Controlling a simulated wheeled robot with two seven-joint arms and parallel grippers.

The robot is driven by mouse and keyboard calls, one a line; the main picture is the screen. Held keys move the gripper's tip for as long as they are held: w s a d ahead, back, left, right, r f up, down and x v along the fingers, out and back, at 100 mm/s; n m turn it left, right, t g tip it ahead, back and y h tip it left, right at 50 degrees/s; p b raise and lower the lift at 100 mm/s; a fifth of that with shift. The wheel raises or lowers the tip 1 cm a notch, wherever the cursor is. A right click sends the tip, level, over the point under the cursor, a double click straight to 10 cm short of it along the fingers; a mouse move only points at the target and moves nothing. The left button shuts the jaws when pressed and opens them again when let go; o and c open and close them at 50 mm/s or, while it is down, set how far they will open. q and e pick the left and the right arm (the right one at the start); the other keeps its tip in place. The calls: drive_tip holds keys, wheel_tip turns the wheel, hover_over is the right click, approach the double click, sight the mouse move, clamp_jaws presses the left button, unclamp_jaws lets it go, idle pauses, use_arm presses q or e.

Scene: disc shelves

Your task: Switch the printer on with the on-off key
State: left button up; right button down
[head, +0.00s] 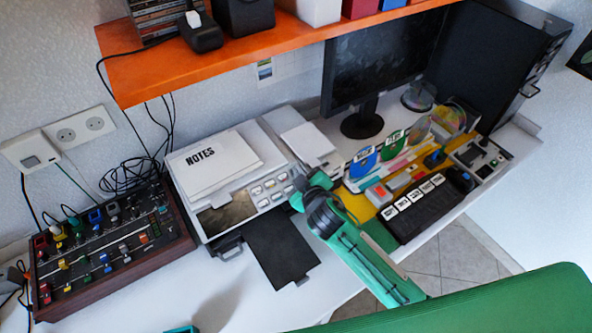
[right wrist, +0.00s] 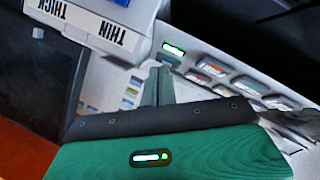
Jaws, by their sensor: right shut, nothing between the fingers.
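The printer (head: 214,207) is white and stands on the desk, left of the middle. Its front panel has rows of small keys (head: 270,187), which also show in the right wrist view (right wrist: 212,68). A small window or key (right wrist: 173,49) with a green-lit edge sits at the near end of that row. I cannot tell which key is the on-off key. My right gripper (head: 304,190) is shut and empty beside the panel's right end. In the right wrist view its fingertips (right wrist: 158,72) are just below the green-lit part; contact cannot be told. A teal piece (head: 182,329) at the bottom edge may be my left arm.
A box with coloured sliders (head: 110,250) stands left of the printer. A black tray (head: 280,248) sticks out in front. An orange shelf (head: 250,50) hangs above. A monitor (head: 375,60) and disc holders stand to the right. Labels THICK and THIN (right wrist: 122,38) show near my fingers.

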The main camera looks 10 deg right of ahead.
drive_tip(key=shift+r, duration=0.1)
drive_tip(key=shift+s+d+r+p, duration=0.15)
drive_tip(key=shift+s+r+p, duration=0.25)
drive_tip(key=shift+r+p, duration=0.4)
drive_tip(key=shift+s+d+r+p, duration=0.1)
drive_tip(key=shift+s+r+p, duration=0.1)
drive_tip(key=shift+r+p, duration=0.4)
drive_tip(key=r+p, duration=0.1)
drive_tip(key=s+r+p, duration=0.1)
drive_tip(key=p, duration=0.1)
drive_tip(key=s+d+r+p, duration=0.1)
drive_tip(key=r, duration=0.1)
drive_tip(key=shift+s, duration=0.15)
drive_tip(key=shift+f, duration=0.1)
